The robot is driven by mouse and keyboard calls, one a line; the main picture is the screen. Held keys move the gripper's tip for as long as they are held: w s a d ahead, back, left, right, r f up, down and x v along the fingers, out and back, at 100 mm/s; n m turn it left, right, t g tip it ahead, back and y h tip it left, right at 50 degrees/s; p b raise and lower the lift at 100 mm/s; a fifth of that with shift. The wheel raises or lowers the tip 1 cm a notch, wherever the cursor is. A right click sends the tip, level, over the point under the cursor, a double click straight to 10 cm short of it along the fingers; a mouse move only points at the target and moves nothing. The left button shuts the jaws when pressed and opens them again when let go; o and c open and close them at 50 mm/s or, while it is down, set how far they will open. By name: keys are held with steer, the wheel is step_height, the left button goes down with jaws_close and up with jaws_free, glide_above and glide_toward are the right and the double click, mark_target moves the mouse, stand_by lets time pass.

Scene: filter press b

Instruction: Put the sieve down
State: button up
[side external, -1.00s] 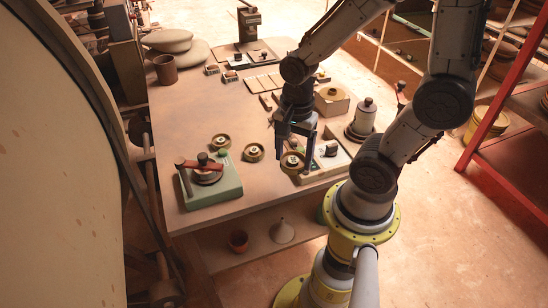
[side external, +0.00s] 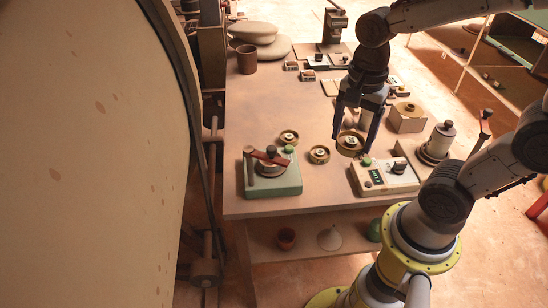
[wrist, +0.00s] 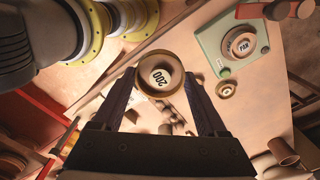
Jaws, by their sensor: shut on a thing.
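My gripper (side external: 354,147) is shut on a round brass-coloured sieve (side external: 350,143). In the wrist view the sieve (wrist: 160,73) sits between the two fingertips, its pale centre marked "200". It appears level and over the table, behind the pale balance; I cannot tell whether it touches the surface. In the wrist view a disc on the shaker (wrist: 240,45) is marked "PAN".
The pale balance (side external: 370,180) with a small display lies at the table's front right. A lidded canister (side external: 438,142) and a tan box (side external: 407,118) stand right of my gripper. A brown cup (side external: 247,59) is at the back left. The table's left middle (side external: 260,105) is clear.

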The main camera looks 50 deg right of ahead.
steer(key=shift+n, duration=0.7)
steer(key=w+a+f, duration=0.1)
steer(key=w+f, duration=0.1)
steer(key=w, duration=0.4)
steer(key=w+a+f, duration=0.1)
steer(key=w+f, duration=0.2)
steer(key=w, duration=0.3)
steer(key=w+a+f, duration=0.1)
steer(key=w+f, duration=0.1)
steer(key=w, duration=0.4)
steer(key=shift+a+f, duration=0.25)
steer(key=shift+f, duration=0.05)
steer(key=shift+w+f, duration=0.3)
steer(key=shift+f, duration=0.2)
steer(key=shift+w+f, duration=0.1)
steer(key=shift+f, duration=1.45)
steer(key=shift+f, duration=0.15)
steer(key=o, duration=1.4)
